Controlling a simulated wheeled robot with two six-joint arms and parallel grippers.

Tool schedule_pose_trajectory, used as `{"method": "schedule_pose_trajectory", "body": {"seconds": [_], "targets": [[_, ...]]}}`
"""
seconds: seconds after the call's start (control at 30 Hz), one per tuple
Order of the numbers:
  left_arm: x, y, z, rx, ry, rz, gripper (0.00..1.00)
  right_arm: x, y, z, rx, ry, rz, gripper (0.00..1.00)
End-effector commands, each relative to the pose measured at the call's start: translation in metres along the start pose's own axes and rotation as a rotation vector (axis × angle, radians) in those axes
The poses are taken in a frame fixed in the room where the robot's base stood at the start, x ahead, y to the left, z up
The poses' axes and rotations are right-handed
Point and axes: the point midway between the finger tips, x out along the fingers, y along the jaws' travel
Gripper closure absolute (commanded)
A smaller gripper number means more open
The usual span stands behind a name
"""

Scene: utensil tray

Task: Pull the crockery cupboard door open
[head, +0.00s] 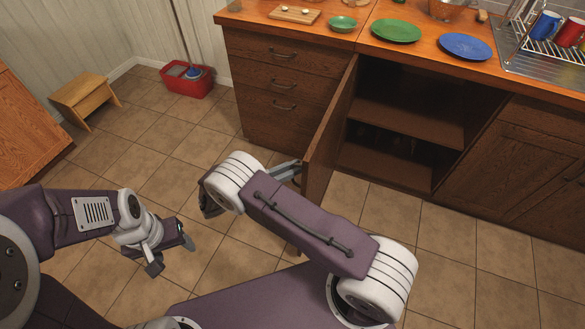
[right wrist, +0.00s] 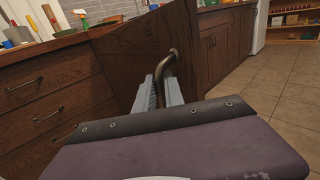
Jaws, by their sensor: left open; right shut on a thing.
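The crockery cupboard door (head: 327,135) is brown wood and stands swung open. It also shows in the right wrist view (right wrist: 128,55). Behind it the cupboard (head: 400,105) is open, with a shelf inside and a dark interior. My right gripper (right wrist: 163,88) is shut on the bronze door handle (right wrist: 171,60) on the door's outer face. In the head view this gripper (head: 290,172) is at the door, and the handle is hidden there. My left gripper (head: 172,255) is open and empty above the floor at lower left, away from the door.
A green plate (head: 396,31), a blue plate (head: 465,47) and a small green bowl (head: 342,24) sit on the counter above. Drawers (head: 275,85) stand left of the cupboard. A red bucket (head: 187,80) and a wooden stool (head: 86,97) stand at back left. The tiled floor between is clear.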

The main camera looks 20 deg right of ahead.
Motion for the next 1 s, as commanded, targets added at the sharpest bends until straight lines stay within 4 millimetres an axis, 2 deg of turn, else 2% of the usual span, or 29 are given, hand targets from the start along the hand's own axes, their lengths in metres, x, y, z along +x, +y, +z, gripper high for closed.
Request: {"method": "schedule_pose_trajectory", "body": {"seconds": [0.5, 0.53, 0.6, 1.0], "targets": [[-0.0005, 0.0, 0.0, 0.0, 0.0, 0.0, 0.39, 0.0003, 0.002, 0.0024, 0.001, -0.003, 0.008, 1.0], [-0.0006, 0.0, 0.0, 0.0, 0.0, 0.0, 0.39, 0.0003, 0.0021, 0.0025, 0.001, -0.003, 0.008, 0.84], [-0.0006, 0.0, 0.0, 0.0, 0.0, 0.0, 0.39, 0.0004, 0.0021, 0.0024, 0.002, -0.003, 0.008, 0.68], [-0.0002, 0.0, 0.0, 0.0, 0.0, 0.0, 0.39, 0.0003, 0.0015, 0.0009, 0.001, -0.001, 0.007, 0.68]]}}
